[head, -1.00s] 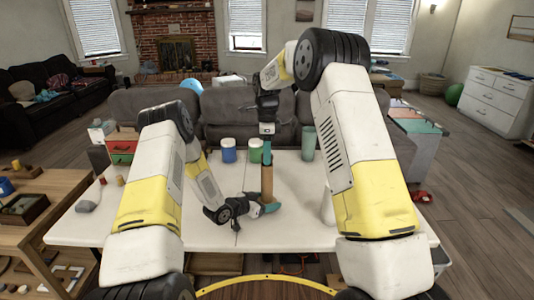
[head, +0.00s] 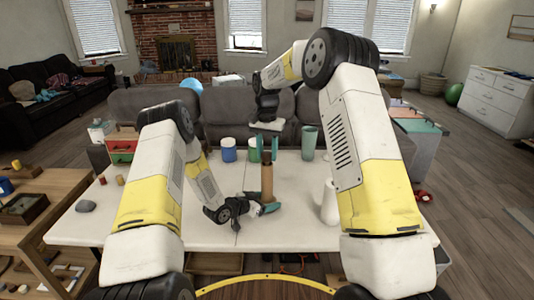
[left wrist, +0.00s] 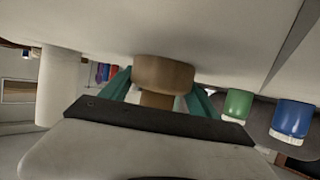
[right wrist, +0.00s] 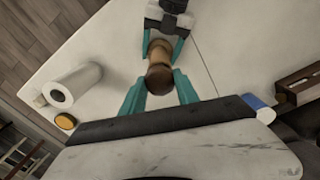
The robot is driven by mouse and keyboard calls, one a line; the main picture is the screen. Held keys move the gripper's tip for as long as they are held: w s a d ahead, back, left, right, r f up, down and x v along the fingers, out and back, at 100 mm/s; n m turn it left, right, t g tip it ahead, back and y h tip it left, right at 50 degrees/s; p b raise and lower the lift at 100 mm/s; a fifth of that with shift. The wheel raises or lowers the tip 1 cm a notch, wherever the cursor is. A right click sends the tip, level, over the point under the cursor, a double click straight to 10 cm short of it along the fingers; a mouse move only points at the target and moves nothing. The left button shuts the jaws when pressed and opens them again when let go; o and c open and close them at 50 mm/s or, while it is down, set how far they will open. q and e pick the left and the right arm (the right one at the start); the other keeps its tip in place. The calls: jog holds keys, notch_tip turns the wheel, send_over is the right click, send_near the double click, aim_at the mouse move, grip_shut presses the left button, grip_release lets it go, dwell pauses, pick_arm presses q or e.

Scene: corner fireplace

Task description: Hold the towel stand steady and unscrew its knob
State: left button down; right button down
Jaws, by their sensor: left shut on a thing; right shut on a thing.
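The towel stand (head: 267,183) is a brown wooden post standing upright on the white table; its round base (left wrist: 163,72) shows in the left wrist view. My left gripper (head: 268,208) comes in low from the left and is shut on the post just above the base. The knob (right wrist: 158,79) is a rounded dark brown piece at the top of the post. My right gripper (head: 267,157) points down from above, its teal fingers shut on the knob. In the right wrist view the left gripper (right wrist: 169,25) shows lower on the stand. The fingers hide parts of post and knob.
A white paper towel roll (head: 329,203) stands right of the stand. A blue jar (head: 228,150), a green jar (head: 254,150) and a green cup (head: 308,143) stand behind. A grey stone-like thing (head: 86,206) lies at the left. The table's front middle is clear.

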jog(key=n, duration=0.4)
jog(key=shift+n, duration=0.4)
jog(key=n, duration=0.6)
jog(key=shift+n, duration=0.4)
jog(key=n, duration=0.4)
jog(key=shift+n, duration=0.3)
jog(key=n, duration=0.5)
jog(key=shift+n, duration=0.4)
jog(key=shift+r, duration=0.2)
jog(key=shift+r, duration=1)
